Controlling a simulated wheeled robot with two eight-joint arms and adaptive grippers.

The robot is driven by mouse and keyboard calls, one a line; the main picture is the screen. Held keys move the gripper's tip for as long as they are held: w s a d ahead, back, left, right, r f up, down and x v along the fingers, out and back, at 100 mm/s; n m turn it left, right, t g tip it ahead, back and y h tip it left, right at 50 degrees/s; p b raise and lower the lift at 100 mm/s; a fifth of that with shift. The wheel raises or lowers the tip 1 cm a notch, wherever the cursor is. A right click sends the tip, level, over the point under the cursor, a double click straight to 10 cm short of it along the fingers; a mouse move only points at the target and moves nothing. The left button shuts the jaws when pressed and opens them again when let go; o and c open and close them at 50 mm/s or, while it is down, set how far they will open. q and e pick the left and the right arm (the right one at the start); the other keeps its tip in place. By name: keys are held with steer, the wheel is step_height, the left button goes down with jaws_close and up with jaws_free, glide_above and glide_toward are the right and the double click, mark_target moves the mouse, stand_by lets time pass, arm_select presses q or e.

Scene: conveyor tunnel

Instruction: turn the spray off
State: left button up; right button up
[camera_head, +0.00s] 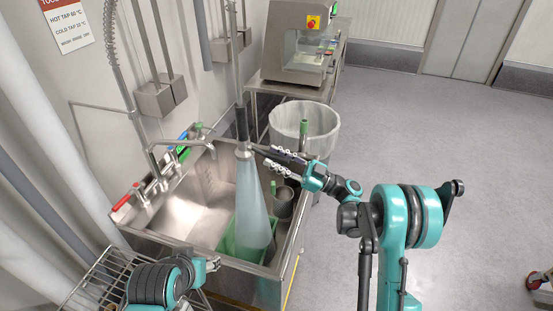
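The spray head (242,124) hangs upright over the sink (172,214) on its hose. A wide, pale cone of water (252,205) comes out of it and falls towards a green container (231,238) in the basin. My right gripper (261,155) comes in from the right, just beside the lower end of the spray head. Its fingers look apart, with nothing seen between them; I cannot tell whether the upper one touches the head. My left gripper (211,264) is low at the left, near the sink's front edge, and too small to read.
A faucet with a red lever (122,202) and a blue-marked lever (170,148) stands at the sink's back. A dark cup (281,204) is at the right rim. A lined bin (318,120) stands behind, a wire rack (98,283) at the lower left.

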mark_target(274, 156)
steer(key=shift+c, duration=0.2)
jaws_close()
steer(key=shift+d+r+h+p, duration=0.1)
steer(key=shift+r+h+p, duration=0.45)
steer(key=shift+p, duration=0.3)
steer(key=r+h+p, duration=0.2)
steer(key=p, duration=0.2)
steer(key=r+g+h+p, duration=0.1)
steer(key=r+h+p, duration=0.1)
steer(key=h+p, duration=0.1)
steer(key=a+r+g+h+p, duration=0.1)
steer(key=r+h+p, duration=0.1)
steer(key=p, duration=0.2)
steer(key=shift+w+h+p, duration=0.1)
steer(key=shift+h+p, duration=0.25)
steer(key=shift+p, duration=0.05)
steer(key=shift+w+a+r+m+g+h+p, duration=0.1)
steer(key=shift+a+r+m+g+h+p, duration=0.15)
steer(key=shift+h+p, duration=0.35)
steer(key=shift+w+a+r+m+g+h+p, duration=0.15)
steer(key=shift+r+g+h+p, duration=0.15)
steer(key=shift+h+p, duration=0.3)
steer(key=shift+a+p, duration=0.15)
steer(key=shift+p, duration=0.2)
steer(key=shift+h, duration=0.3)
